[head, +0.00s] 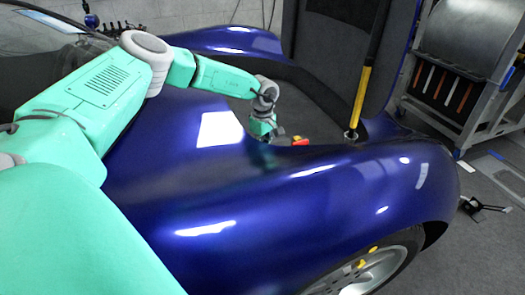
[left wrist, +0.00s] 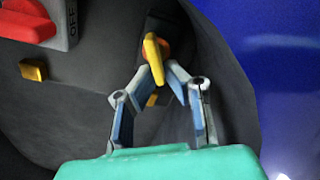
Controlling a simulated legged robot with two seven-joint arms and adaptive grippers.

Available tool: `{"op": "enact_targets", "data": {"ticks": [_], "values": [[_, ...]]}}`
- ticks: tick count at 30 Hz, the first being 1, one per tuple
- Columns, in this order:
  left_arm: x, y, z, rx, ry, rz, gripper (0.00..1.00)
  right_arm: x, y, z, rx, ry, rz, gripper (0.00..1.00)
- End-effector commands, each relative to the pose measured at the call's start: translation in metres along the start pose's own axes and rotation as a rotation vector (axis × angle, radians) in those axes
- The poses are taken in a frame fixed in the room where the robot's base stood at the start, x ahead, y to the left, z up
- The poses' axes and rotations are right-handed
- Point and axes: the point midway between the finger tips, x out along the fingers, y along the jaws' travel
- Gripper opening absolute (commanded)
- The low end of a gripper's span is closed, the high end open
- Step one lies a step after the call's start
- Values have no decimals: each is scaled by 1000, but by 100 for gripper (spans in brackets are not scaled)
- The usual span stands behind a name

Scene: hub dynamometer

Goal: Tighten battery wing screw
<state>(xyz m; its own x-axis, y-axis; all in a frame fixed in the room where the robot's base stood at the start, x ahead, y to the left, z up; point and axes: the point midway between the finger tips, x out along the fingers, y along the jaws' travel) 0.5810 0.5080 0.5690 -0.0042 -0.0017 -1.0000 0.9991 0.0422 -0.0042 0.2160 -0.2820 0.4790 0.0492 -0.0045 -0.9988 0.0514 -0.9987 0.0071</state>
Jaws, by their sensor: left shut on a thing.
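A yellow wing screw (left wrist: 153,58) shows in the upper middle of the left wrist view, with an orange part behind it. My left gripper (left wrist: 162,72) has its fingertips closed together around the lower part of the wing. In the head view my left arm reaches over the blue bodywork into the open bay, and the left gripper (head: 280,135) is small and partly hidden behind the fender. The screw cannot be made out there. My right gripper is not in view.
A red switch (left wrist: 28,22) marked OFF sits upper left in the wrist view, with a yellow block (left wrist: 33,69) below it. The blue fender (head: 330,190) stands in front of the bay. A yellow and black prop (head: 362,95) rises beside the bay. A tool rack (head: 440,88) stands at right.

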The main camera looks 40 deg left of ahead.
Motion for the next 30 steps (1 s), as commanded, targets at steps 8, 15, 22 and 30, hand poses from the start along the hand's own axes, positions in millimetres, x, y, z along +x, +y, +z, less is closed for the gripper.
{"op": "enact_targets", "data": {"ticks": [8,15,22,30], "values": [[-1,6,-6,239,9,6,0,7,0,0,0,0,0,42],[-2,10,-5,401,11,7,0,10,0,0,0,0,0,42],[-3,12,-4,492,12,9,0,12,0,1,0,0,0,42],[-4,13,-4,530,12,11,0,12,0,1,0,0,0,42]]}}
